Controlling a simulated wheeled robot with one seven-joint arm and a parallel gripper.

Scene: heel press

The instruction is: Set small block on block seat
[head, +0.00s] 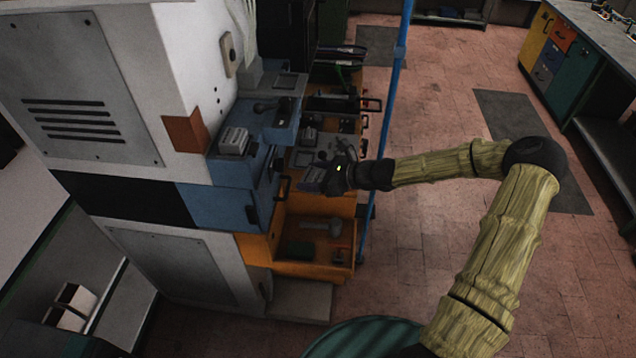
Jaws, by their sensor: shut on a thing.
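My gripper (326,174) is dark and small in the head view, at the end of my arm, in front of the machine's open drawers. It is shut on a small grey block (311,181), partly hidden by the fingers. A larger grey ribbed block (234,140) sits on the blue ledge of the machine, left of my gripper. I cannot tell for certain which surface is the block seat. Whether the held block touches the drawer beneath it is too small to tell.
The blue press housing (222,207) stands left of my gripper. An open orange drawer (340,272) with loose items lies below it, and trays with dark handles (371,104) are behind. A blue pole (393,90) rises just right of the drawers.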

